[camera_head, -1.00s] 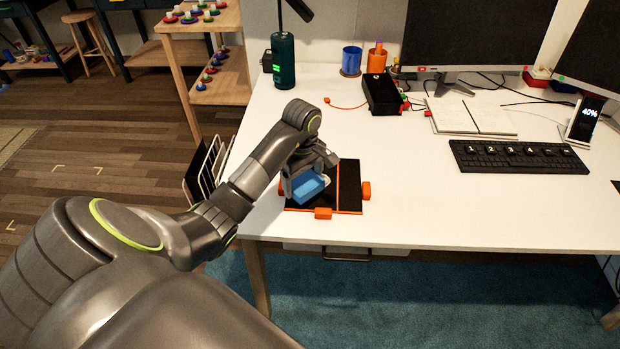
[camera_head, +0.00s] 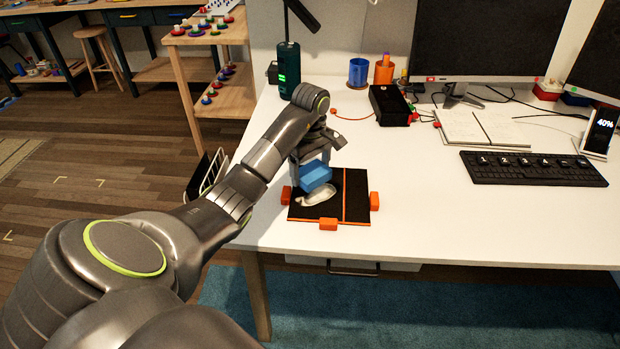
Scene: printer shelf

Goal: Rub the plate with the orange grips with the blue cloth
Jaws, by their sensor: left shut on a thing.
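The dark plate (camera_head: 357,207) with orange grips (camera_head: 328,224) on its sides lies flat near the front left of the white desk. An orange line runs across it, right of its middle. A pale whitish smear or patch (camera_head: 318,196) shows on its left part. My left gripper (camera_head: 316,172) is shut on the blue cloth (camera_head: 318,178), a block-like blue piece, over the left part of the plate. I cannot tell whether the cloth touches the plate. My right gripper is not in view.
Behind stand a green cylinder (camera_head: 289,70), a blue cup (camera_head: 358,72), an orange cup (camera_head: 384,70) and a black box (camera_head: 390,105). A notebook (camera_head: 482,129) and keyboard (camera_head: 533,169) lie to the right. A rack (camera_head: 207,176) is beside the desk's left edge.

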